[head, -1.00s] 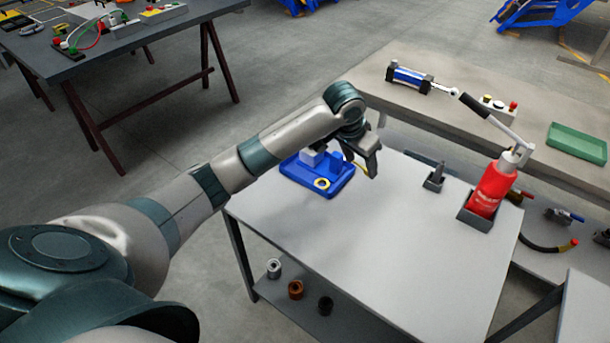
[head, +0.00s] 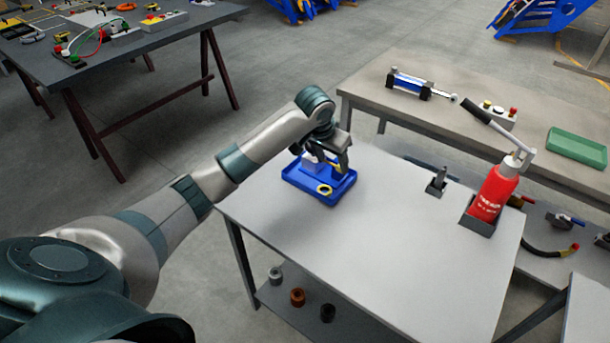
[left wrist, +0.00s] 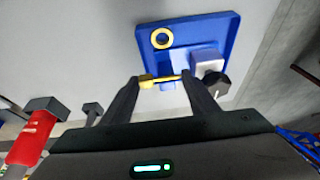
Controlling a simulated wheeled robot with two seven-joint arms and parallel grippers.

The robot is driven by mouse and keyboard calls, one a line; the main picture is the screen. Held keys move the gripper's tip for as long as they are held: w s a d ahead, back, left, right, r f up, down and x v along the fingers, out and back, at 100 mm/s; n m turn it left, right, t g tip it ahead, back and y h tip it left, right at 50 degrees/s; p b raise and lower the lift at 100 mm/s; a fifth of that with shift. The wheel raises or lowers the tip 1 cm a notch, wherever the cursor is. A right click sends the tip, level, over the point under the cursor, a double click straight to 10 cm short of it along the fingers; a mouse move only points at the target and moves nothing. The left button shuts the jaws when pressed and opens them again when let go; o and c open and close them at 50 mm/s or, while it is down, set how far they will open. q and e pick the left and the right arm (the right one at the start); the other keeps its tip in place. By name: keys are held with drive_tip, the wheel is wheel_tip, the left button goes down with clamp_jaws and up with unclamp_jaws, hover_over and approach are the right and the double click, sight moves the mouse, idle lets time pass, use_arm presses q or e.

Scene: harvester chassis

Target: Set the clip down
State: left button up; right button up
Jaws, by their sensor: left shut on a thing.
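My left gripper (head: 338,163) is over the back right part of a blue tray (head: 298,183) on the grey table. In the left wrist view the gripper (left wrist: 160,81) is shut on a small yellow clip (left wrist: 158,80), which lies across between the fingertips. The tray (left wrist: 225,30) is behind the clip in that view; I cannot tell whether the clip touches it. In the head view the clip is mostly hidden by the fingers. A yellow ring (head: 324,189) and a pale block (head: 311,162) are in the tray. My right gripper is out of view.
The grey table (head: 390,245) is clear in its middle. A red bottle (head: 492,195) in a dark holder and a small dark holder (head: 437,182) stand at its right. Several small spools, one of them brown (head: 297,297), sit on the lower shelf. A workbench (head: 400,115) stands behind.

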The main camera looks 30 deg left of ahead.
use_arm(q)
drive_tip(key=a+f, duration=0.1)
drive_tip(key=a, duration=0.2)
drive_tip(key=s+a+f+p, duration=0.1)
drive_tip(key=a+f, duration=0.1)
drive_tip(key=a, duration=0.1)
drive_tip(key=a+f+p, duration=0.1)
drive_tip(key=a+f, duration=0.1)
drive_tip(key=a, duration=0.1)
drive_tip(key=shift+s+f, duration=0.1)
drive_tip(key=shift+s, duration=0.05)
drive_tip(key=shift+a+f, duration=0.3)
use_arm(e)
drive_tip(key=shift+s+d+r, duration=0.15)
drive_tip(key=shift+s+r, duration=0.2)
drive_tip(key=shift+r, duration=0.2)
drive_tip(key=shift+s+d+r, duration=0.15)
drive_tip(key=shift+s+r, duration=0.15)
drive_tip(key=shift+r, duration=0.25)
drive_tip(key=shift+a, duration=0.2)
use_arm(q)
drive_tip(key=shift+f+p, duration=0.3)
wheel_tip(320, 180, down, 3)
drive_tip(key=shift+r+p, duration=0.1)
drive_tip(key=shift+p, duration=0.4)
drive_tip(key=shift+f, duration=0.25)
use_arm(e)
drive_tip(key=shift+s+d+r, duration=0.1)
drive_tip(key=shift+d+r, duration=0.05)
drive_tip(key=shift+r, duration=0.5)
